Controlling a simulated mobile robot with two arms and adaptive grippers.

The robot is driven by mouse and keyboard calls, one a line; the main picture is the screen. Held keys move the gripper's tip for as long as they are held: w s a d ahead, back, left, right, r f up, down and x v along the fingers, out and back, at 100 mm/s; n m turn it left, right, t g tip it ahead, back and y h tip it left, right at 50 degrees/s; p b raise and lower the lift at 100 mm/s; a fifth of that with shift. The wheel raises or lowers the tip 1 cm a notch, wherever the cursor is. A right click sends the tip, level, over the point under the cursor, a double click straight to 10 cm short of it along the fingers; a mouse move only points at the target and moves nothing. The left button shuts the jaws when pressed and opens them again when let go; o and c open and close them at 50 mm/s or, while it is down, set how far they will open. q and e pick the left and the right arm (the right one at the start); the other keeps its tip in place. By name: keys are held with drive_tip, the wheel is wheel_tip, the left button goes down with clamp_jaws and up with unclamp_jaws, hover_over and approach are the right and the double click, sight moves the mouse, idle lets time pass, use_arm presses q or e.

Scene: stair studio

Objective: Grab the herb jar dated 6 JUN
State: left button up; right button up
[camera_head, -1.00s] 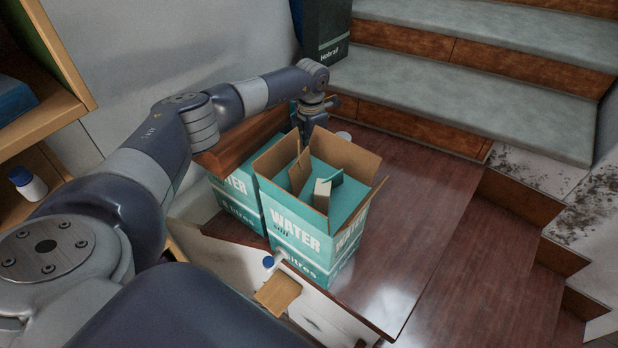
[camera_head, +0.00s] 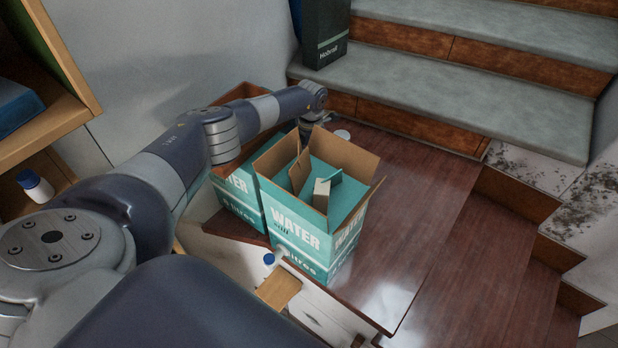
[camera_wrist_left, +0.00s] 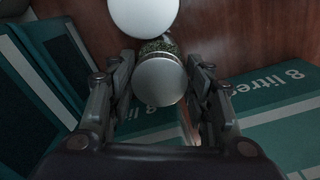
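In the left wrist view a jar with a round grey lid (camera_wrist_left: 160,81) and green speckled contents (camera_wrist_left: 158,46) stands between the fingers of my left gripper (camera_wrist_left: 162,72). The gripper is open, with one finger on each side of the jar. No date label can be read from here. In the head view my left gripper (camera_head: 312,122) is low behind the open water box, its fingertips mostly hidden. My right gripper is in neither view.
A larger white round top (camera_wrist_left: 143,14) is just beyond the jar; a white top (camera_head: 342,134) also shows behind the box. An open water box (camera_head: 300,232) and a second water box (camera_head: 238,196) crowd the wooden table (camera_head: 410,210). The table's right side is clear.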

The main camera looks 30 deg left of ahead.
use_arm(q)
clamp_jaws()
